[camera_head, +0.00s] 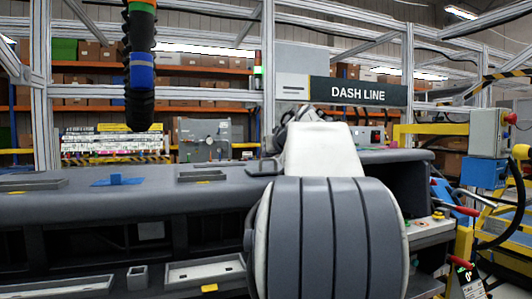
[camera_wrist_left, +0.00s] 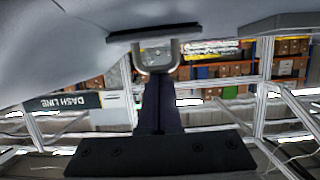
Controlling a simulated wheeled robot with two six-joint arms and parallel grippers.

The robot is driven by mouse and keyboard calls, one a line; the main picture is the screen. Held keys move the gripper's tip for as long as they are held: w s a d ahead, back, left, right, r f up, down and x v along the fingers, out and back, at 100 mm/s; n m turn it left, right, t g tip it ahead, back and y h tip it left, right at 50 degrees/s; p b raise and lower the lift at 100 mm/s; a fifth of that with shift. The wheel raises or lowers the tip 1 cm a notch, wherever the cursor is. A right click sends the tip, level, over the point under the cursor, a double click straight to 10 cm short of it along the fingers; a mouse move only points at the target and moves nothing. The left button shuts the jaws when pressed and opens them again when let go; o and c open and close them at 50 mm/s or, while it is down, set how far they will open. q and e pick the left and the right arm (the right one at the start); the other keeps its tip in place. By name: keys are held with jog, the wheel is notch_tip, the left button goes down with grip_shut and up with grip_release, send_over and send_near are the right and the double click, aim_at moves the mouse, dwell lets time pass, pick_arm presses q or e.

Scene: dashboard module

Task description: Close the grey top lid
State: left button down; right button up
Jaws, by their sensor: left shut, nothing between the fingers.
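A thin grey lid (camera_wrist_left: 125,36) with a U-shaped metal handle (camera_wrist_left: 140,62) shows nearly edge-on in the upside-down left wrist view, against the grey dashboard top (camera_wrist_left: 45,50). My left gripper (camera_wrist_left: 158,80) is shut and empty. Its dark fingers line up with the handle and overlap it in the picture; I cannot tell whether they touch. In the head view, a small flat piece (camera_head: 262,167) that seems to be the lid sits on the dashboard (camera_head: 120,200), partly hidden behind my white arm. The lid's angle is unclear. The right gripper is out of view.
A grey tray-like frame (camera_head: 203,176), a blue piece (camera_head: 118,180) and another frame (camera_head: 32,185) lie on the dashboard to the left. A black column with a blue band (camera_head: 140,70) hangs above. Yellow fixtures (camera_head: 465,240) stand at the right.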

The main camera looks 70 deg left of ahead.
aim_at(266, 170)
pick_arm(q)
jog(key=shift+f+b, duration=0.1)
jog(key=shift+b, duration=0.25)
dwell(0.4)
jog(key=a+r+p, duration=0.2)
jog(key=p, duration=0.1)
jog(key=shift+w+a+r, duration=0.15)
jog(key=shift+a+r, duration=0.2)
jog(key=shift+r, duration=0.05)
jog(key=b+v, duration=0.1)
jog(key=v, duration=0.8)
jog(key=shift+d, duration=0.2)
